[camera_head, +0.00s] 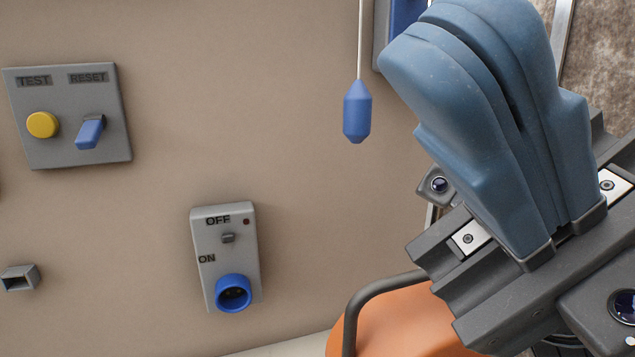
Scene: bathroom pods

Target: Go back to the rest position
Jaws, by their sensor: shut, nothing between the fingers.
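My gripper (455,28) is large in the right part of the head view, with its blue fingers pointing up and left. The two fingers lie side by side and are shut, with nothing seen between them. It is apart from the wall fittings as far as I can see. The gripper hides part of the wall and whatever stands behind it.
On the beige wall are a TEST/RESET panel (66,147) with a yellow button (42,125) and blue switch (89,132), and an OFF/ON box (226,262) with a blue socket (233,293). A blue pull weight (356,112) hangs left of the gripper. An orange object (400,322) is below.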

